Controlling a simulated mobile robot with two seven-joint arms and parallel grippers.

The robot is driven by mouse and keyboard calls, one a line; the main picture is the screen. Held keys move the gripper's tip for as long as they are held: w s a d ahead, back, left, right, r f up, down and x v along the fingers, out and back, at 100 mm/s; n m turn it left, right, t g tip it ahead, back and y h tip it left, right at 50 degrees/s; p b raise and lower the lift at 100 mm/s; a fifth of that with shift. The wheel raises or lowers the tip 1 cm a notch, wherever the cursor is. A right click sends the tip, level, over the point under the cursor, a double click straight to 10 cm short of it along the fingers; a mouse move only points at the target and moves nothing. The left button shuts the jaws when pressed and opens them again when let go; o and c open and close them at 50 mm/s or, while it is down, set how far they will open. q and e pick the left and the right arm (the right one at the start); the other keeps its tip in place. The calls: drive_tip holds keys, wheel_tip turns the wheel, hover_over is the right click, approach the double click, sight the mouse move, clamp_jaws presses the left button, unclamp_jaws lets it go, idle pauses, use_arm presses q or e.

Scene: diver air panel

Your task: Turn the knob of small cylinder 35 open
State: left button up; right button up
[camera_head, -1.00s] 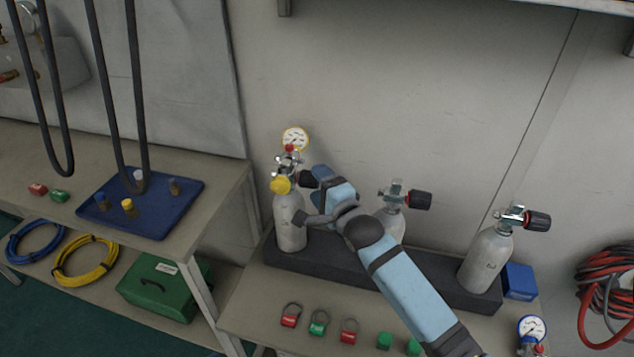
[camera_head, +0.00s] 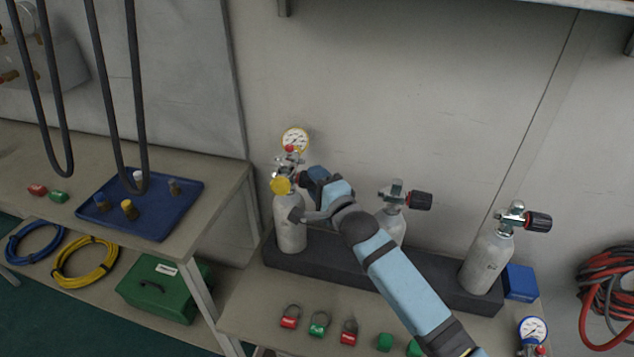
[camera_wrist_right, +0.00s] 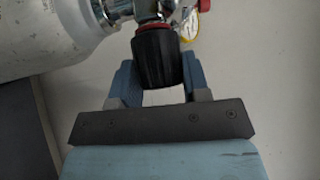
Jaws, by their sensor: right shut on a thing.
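The leftmost small grey cylinder (camera_head: 290,230) stands upright in the dark rack on the right bench. My right gripper (camera_head: 305,178) is at this cylinder's valve, from the right. In the right wrist view its black knob (camera_wrist_right: 158,57) sits between the two blue fingers of the gripper (camera_wrist_right: 160,85), which is shut on it. In the head view the gripper mostly hides the knob. My left gripper is not in view.
Two more cylinders with black knobs, a middle one (camera_head: 392,224) and a right one (camera_head: 488,258), stand in the rack (camera_head: 340,262). Red and green tags lie along the bench front. A blue tray (camera_head: 160,226) is on the left bench. Black hoses hang at left.

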drive_tip(key=shift+f+n+t+y+b, duration=0.25)
drive_tip(key=shift+n+t+y+b, duration=0.4)
drive_tip(key=shift+n+b, duration=0.35)
drive_tip(key=shift+n+t+y+b, duration=0.25)
drive_tip(key=shift+n+y+b, duration=0.2)
drive_tip(key=shift+n+b, duration=0.25)
drive_tip(key=shift+w+n+y+b, duration=0.1)
drive_tip(key=shift+n+y+b, duration=0.6)
drive_tip(key=shift+n+b, duration=0.15)
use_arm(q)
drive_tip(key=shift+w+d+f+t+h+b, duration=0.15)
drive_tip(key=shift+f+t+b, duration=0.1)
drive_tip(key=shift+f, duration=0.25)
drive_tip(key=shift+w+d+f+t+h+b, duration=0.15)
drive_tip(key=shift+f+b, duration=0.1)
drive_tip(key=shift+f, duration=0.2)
use_arm(e)
drive_tip(key=shift+r+n+y, duration=0.15)
drive_tip(key=shift+n+y, duration=0.35)
drive_tip(key=shift+n, duration=0.15)
drive_tip(key=shift+t, duration=0.3)
drive_tip(key=shift+r, duration=0.1)
drive_tip(key=o, duration=0.9)
drive_tip(key=shift+o, duration=0.2)
use_arm(q)
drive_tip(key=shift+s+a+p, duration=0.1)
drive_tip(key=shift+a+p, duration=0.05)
drive_tip(key=shift+p, duration=0.35)
use_arm(e)
drive_tip(key=v, duration=1.4)
